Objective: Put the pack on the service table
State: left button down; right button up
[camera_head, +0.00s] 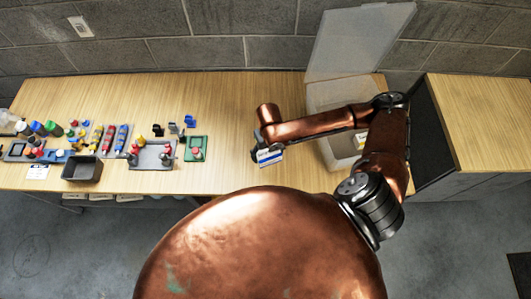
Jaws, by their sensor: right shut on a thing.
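The pack (269,157) is a small white box with a blue band, over the front part of the wooden table (235,105). My right gripper (259,152) is shut on the pack from above; the fingers are small and partly hidden by my arm. I cannot tell whether the pack touches the table top or hangs just above it. My left gripper is not in view. The frame does not mark which surface is the service table.
A pale open bin (322,100) with a raised lid (358,40) stands to the right, partly behind my arm. A second wooden-topped cabinet (485,115) is farther right. A green tray (195,148), a grey tray (153,156) and a dark box (82,168) stand left. The table's middle is clear.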

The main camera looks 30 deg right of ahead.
aim_at(265, 151)
jog(key=w+f, duration=0.2)
jog(key=f, duration=0.1)
jog(key=w+f, duration=0.2)
jog(key=shift+d+f, duration=0.1)
jog(key=shift+d, duration=0.25)
jog(key=shift+w+f, duration=0.15)
jog(key=shift+f, duration=1.6)
jog(key=shift+f, duration=0.15)
jog(key=o, duration=1.2)
jog(key=shift+o, duration=0.2)
notch_tip(265, 151, up, 12)
jog(key=shift+r, duration=0.2)
